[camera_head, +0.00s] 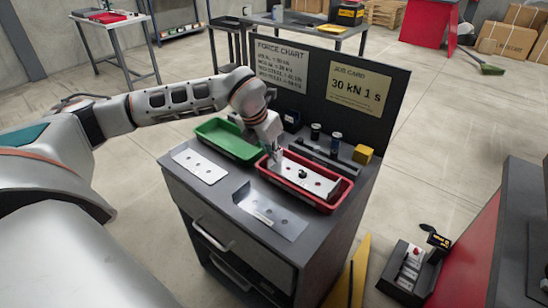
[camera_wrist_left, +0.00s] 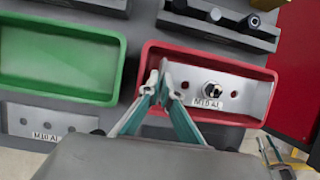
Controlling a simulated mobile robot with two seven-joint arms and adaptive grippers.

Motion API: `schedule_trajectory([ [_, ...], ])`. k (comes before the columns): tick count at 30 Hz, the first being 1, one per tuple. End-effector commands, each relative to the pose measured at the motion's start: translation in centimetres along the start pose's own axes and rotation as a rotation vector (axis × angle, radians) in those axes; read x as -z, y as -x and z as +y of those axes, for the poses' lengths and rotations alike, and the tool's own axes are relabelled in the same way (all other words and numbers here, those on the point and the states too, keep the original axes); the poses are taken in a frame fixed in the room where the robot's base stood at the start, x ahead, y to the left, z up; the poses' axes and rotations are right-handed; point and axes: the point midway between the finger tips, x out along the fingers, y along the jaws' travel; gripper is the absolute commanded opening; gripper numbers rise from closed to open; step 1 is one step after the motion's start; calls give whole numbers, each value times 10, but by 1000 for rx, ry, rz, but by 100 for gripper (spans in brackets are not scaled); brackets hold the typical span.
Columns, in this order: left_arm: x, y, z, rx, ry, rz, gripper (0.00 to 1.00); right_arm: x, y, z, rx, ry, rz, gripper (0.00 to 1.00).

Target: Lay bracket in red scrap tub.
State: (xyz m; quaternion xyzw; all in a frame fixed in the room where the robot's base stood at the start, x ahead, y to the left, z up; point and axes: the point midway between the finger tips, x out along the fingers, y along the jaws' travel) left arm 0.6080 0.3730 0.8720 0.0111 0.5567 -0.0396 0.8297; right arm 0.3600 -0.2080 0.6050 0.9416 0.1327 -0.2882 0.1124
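The silver bracket (camera_head: 307,176), a flat plate with holes and a dark bolt or nut on it, is within the outline of the red scrap tub (camera_head: 331,207). In the left wrist view the bracket (camera_wrist_left: 233,92) shows an "M10 AL" label and lies over the tub (camera_wrist_left: 205,57). My left gripper (camera_head: 273,160) is at the tub's left end. Its fingers (camera_wrist_left: 163,82) close together on the bracket's left end. Whether the bracket touches the tub floor is hidden. My right gripper is not in view.
A green tub (camera_head: 229,139) stands left of the red one. A flat plate (camera_head: 200,166) and an L-shaped bracket (camera_head: 270,214) lie on the cabinet top in front. A yellow block (camera_head: 362,154) and dark fixtures stand behind, before an upright board (camera_head: 385,105).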

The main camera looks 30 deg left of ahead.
Motion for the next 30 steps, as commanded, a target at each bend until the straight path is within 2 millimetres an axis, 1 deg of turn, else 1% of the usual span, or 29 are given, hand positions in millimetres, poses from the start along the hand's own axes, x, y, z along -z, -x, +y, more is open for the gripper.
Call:
schedule_trajectory([
  [1, 3, -8, 0, 1, 1, 2, 0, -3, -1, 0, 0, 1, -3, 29],
  [3, 5, -12, 0, 1, 0, -1, 0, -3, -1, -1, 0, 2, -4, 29],
  [11, 4, -11, 0, 1, 0, -2, 0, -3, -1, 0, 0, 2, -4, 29],
  [24, 9, -23, 0, 0, 0, -1, 0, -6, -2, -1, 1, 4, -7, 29],
  [27, 9, -23, 0, 0, 0, 0, 0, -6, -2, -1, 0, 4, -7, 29],
  [28, 10, -23, 0, 0, -1, 2, 11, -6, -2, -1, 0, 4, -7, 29],
  [30, 10, -23, 0, 0, -1, 2, 11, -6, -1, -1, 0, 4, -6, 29],
])
